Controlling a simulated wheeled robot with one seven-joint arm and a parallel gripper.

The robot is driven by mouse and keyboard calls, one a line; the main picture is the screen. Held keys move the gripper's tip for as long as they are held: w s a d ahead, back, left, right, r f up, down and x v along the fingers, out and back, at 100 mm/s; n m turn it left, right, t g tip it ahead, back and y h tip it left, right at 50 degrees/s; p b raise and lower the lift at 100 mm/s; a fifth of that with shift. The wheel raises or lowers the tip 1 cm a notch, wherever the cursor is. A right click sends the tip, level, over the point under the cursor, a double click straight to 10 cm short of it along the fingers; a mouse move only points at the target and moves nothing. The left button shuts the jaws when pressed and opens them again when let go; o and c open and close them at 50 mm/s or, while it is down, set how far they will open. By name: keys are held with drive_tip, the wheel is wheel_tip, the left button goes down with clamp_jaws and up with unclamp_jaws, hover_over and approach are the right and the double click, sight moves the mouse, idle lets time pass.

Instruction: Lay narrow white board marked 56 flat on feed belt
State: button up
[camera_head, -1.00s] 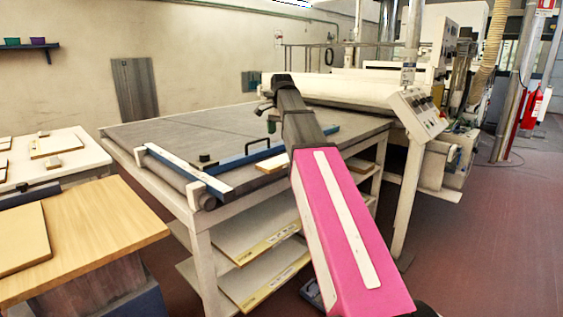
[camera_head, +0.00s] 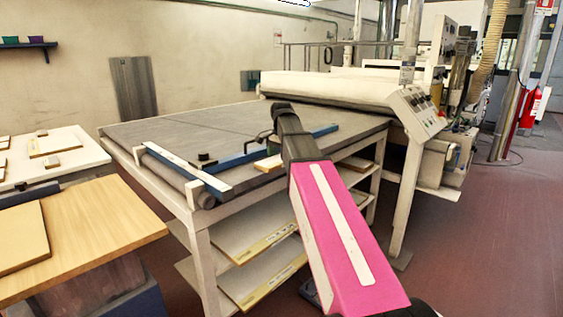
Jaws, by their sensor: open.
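A narrow white strip (camera_head: 187,167) lies along the near left edge of the grey feed belt (camera_head: 210,128), beside a blue rail; no number can be read on it. Whether it is the board marked 56 I cannot tell. My gripper (camera_head: 262,138) is low over the belt, right of the strip and apart from it. It looks small and dark and is partly hidden by my wrist; I see nothing held in it. It is open.
A blue bar (camera_head: 235,162) with a black knob (camera_head: 204,160) crosses the near belt edge. A white roller housing (camera_head: 335,88) stands at the far end. Boards lie on shelves (camera_head: 262,243) below. A wooden table (camera_head: 95,225) stands at left. The belt's middle is clear.

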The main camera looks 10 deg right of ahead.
drive_tip(key=shift+f, duration=0.15)
drive_tip(key=c, duration=0.9)
drive_tip(key=shift+o, duration=0.2)
